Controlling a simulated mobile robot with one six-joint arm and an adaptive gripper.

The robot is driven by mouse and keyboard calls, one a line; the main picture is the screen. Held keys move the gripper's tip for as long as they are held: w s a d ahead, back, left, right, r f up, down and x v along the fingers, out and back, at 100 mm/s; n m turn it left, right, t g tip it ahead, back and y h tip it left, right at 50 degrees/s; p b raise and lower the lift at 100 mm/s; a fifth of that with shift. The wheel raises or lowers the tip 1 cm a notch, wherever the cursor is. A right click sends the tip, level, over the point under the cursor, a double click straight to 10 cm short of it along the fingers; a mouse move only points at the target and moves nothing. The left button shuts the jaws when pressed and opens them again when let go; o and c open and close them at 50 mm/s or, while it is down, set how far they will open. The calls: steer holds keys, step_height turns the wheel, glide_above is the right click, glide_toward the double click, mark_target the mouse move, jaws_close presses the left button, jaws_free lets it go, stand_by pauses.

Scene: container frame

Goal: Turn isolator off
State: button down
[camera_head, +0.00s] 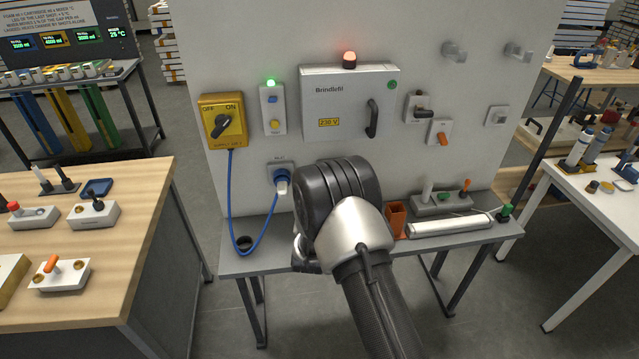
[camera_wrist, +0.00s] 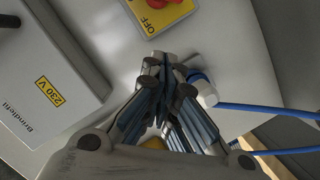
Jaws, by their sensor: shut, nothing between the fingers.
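The isolator (camera_head: 223,121) is a yellow box on the left of the upright white panel, with OFF and ON marked on top and a dark rotary handle (camera_head: 221,125). The handle slants from lower left to upper right, its upper end towards ON. In the wrist view part of the yellow isolator (camera_wrist: 157,17) shows at the top edge, with the word OFF and a red part cut off by the frame. My gripper (camera_wrist: 165,62) is shut and empty, apart from the isolator. In the head view my wrist hides its fingers.
A grey cabinet (camera_head: 350,100) with a handle stands right of a switch box (camera_head: 272,108) with a green lamp. A narrow shelf (camera_head: 255,262) runs below.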

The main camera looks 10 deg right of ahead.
steer(key=w+d+f+b, duration=0.1)
steer(key=w+d+f, duration=0.1)
steer(key=w, duration=0.2)
steer(key=w+d+f+b, duration=0.1)
steer(key=w+d+f, duration=0.1)
steer(key=w, duration=0.3)
steer(key=shift+w+d+f, duration=0.25)
steer(key=shift+w+d, duration=0.05)
